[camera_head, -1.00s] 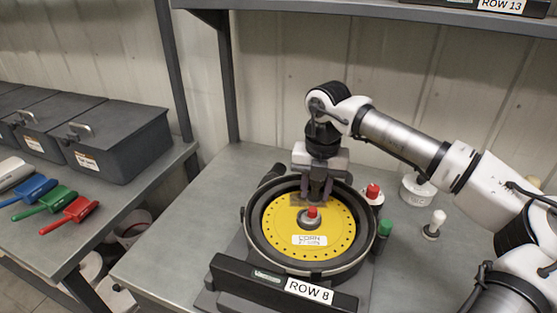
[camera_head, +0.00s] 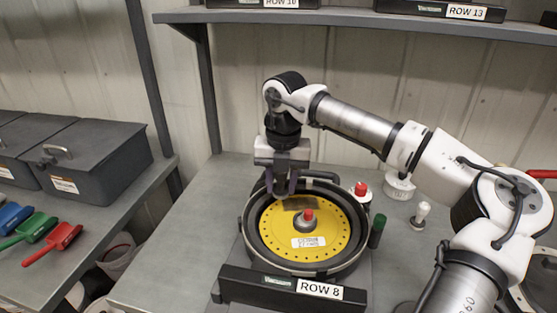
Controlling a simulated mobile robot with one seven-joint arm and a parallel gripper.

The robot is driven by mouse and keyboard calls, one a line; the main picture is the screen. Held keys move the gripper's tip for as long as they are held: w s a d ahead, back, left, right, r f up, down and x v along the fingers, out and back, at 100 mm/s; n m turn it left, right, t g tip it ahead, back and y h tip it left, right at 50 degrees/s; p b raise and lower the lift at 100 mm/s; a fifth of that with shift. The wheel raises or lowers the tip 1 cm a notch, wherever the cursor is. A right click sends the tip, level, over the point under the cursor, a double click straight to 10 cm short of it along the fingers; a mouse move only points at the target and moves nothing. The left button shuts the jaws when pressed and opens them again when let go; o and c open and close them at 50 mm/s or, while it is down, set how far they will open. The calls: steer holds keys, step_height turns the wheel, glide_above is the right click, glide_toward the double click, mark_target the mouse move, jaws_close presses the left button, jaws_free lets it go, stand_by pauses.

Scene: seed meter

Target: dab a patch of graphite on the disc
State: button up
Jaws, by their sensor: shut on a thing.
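The yellow disc (camera_head: 282,235) lies flat in the round black seed meter (camera_head: 251,248), with a ring of small holes and a white label. A dark grey patch (camera_head: 300,203) shows on the disc's far side, behind the red-topped centre knob (camera_head: 308,216). My gripper (camera_head: 281,193) points down over the disc's far left part, left of the patch. It is shut on a small pale thing, mostly hidden between the fingers. I cannot tell whether that thing touches the disc.
A red-capped white container (camera_head: 361,190), a green-topped piece (camera_head: 377,231), a white-knobbed piece (camera_head: 422,212) and a white tub (camera_head: 399,186) stand right of the meter. The ROW 8 bar (camera_head: 277,289) is in front. Shelf (camera_head: 350,27) overhead; side bench with scoops (camera_head: 52,243) at left.

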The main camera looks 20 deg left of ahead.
steer(key=shift+a+r+p, duration=0.1)
steer(key=shift+r+p, duration=1.15)
steer(key=shift+r, duration=1.2)
